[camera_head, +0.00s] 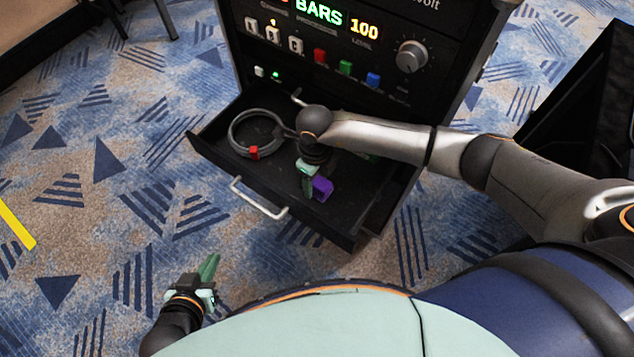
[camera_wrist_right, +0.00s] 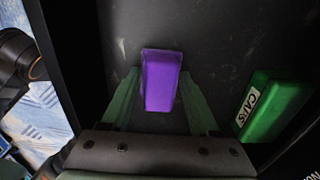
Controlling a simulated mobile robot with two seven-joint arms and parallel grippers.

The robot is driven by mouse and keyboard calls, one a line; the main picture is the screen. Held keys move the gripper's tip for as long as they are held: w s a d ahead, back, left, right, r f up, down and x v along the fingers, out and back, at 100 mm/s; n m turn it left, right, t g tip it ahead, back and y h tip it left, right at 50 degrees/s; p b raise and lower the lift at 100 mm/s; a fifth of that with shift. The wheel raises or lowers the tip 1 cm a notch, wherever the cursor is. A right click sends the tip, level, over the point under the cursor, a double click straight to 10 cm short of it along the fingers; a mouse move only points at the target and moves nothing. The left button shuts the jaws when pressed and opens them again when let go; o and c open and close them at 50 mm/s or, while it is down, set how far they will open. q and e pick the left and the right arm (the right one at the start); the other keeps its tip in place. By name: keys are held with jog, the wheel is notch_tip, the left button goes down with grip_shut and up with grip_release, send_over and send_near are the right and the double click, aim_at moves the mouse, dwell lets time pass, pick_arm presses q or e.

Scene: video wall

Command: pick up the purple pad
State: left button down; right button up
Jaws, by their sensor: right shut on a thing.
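The purple pad (camera_head: 322,188) shows in the head view inside the open black drawer (camera_head: 349,238), near its front right part. In the right wrist view the purple pad (camera_wrist_right: 161,80) stands between the two green fingers. My right gripper (camera_head: 309,190) is shut on the purple pad, low inside the drawer; its fingers also show in the right wrist view (camera_wrist_right: 160,103). My left gripper (camera_head: 210,268) is outside the drawer, at the lower left above the carpet. Its green fingers lie close together and hold nothing that I can see.
A coiled grey cable (camera_head: 234,136) with a red tag lies in the drawer's left part. The drawer's handle (camera_head: 258,199) sticks out in front. The control rack (camera_head: 300,70) stands behind. A black case (camera_head: 590,105) stands at right.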

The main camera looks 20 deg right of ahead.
aim_at(316, 179)
jog(key=shift+r, duration=0.15)
jog(key=shift+c, duration=0.2)
jog(key=shift+r, duration=0.3)
notch_tip(316, 179, up, 2)
jog(key=shift+w+r+p, duration=0.1)
jog(key=shift+r+p, duration=0.1)
jog(key=shift+p, duration=0.25)
jog(key=s+r+p, duration=0.1)
jog(key=s+r, duration=0.2)
jog(key=s, duration=0.1)
jog(key=s+r, duration=0.3)
jog(key=s, duration=0.2)
jog(key=s+r+p, duration=0.1)
jog(key=s+r, duration=0.2)
jog(key=s, duration=0.2)
jog(key=shift+s+r+p, duration=0.1)
jog(key=shift+r+p, duration=0.25)
